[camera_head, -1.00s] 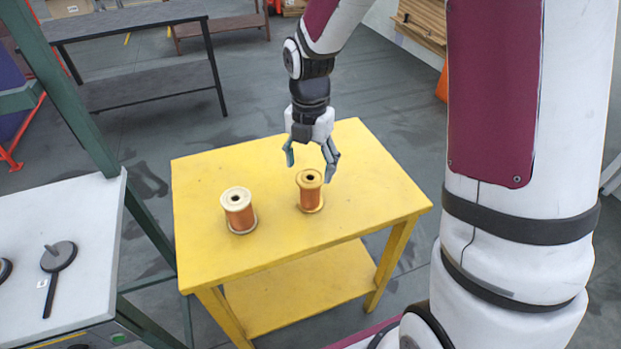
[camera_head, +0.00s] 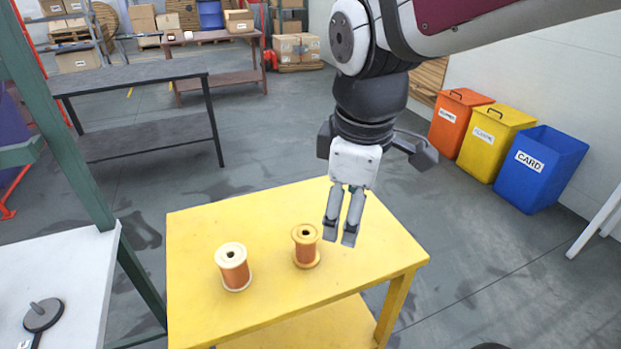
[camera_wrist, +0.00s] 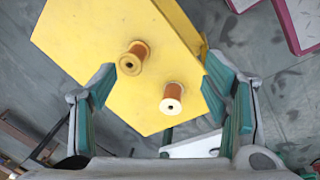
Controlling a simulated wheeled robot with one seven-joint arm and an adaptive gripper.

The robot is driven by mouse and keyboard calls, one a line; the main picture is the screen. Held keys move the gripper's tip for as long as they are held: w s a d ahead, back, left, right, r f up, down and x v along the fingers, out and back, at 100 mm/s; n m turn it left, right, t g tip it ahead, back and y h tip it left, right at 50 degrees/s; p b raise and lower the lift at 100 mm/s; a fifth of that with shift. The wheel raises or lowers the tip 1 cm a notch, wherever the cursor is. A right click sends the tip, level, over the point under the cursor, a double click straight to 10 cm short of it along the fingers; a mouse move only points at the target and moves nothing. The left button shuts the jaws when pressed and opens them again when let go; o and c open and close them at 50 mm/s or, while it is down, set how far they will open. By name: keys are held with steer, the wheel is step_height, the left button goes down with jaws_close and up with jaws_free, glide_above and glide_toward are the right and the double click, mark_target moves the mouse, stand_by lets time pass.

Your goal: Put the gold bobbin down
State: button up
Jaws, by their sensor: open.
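The gold bobbin (camera_head: 305,247), with gold flanges and copper-coloured winding, stands upright on the yellow table (camera_head: 370,255). A bobbin with cream-white flanges (camera_head: 232,267) stands upright to its left. My gripper (camera_head: 340,236) is empty above the table, just right of the gold bobbin in the head view and apart from it. In the wrist view my gripper (camera_wrist: 160,74) has its fingers wide apart. The gold bobbin (camera_wrist: 133,58) and the white-flanged bobbin (camera_wrist: 172,98) both show between them, some distance beyond the fingertips.
A green post (camera_head: 60,125) and a pale worktop (camera_head: 70,262) stand at the left. A dark bench (camera_head: 145,100) is behind. Orange, yellow and blue bins (camera_head: 540,165) stand at the back right. The table top around the bobbins is clear.

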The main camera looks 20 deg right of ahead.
steer(key=s+m+t, duration=0.1)
steer(key=s+m, duration=0.8)
steer(key=m, duration=0.1)
steer(key=shift+s+a+r+y, duration=0.15)
steer(key=shift+s+r+y, duration=0.15)
steer(key=shift+r, duration=0.05)
steer(key=shift+r, duration=0.1)
step_height(320, 180, up, 4)
steer(key=t+p, duration=0.1)
steer(key=p, duration=0.2)
steer(key=shift+s, duration=0.1)
